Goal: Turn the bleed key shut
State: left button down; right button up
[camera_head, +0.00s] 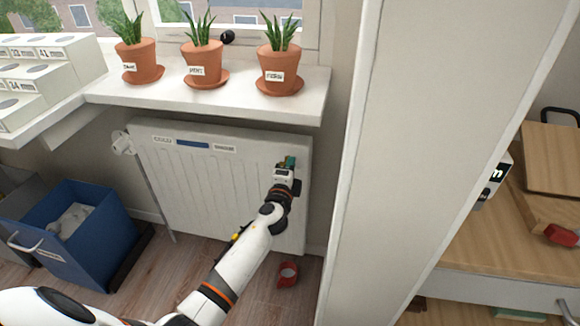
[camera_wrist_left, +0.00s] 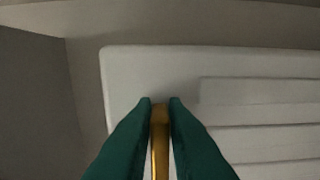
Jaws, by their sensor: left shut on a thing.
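The white radiator (camera_head: 200,185) hangs under the window sill, and its upper corner also shows in the left wrist view (camera_wrist_left: 130,75). My left gripper (camera_head: 288,163) is at the radiator's upper right end. In the left wrist view its two dark green fingers (camera_wrist_left: 160,105) are shut on the brass bleed key (camera_wrist_left: 160,145), a narrow upright bar between them. The far end of the key is hidden, so I cannot tell its turn angle at the valve. My right gripper is not in view.
Potted plants (camera_head: 205,65) stand on the white sill (camera_head: 230,94) above. A blue bin (camera_head: 105,235) is at the left. A red ring-shaped object (camera_head: 287,274) lies on the floor below my arm. A tall white panel (camera_head: 405,150) stands close on the right.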

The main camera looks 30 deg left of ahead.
pick_arm(q)
jog(key=shift+f, duration=0.15)
dwell(0.3)
jog(key=c, duration=1.5)
grip_release()
jog(key=p+v, duration=0.1)
jog(key=v, duration=1.1)
jog(key=shift+s, duration=0.1)
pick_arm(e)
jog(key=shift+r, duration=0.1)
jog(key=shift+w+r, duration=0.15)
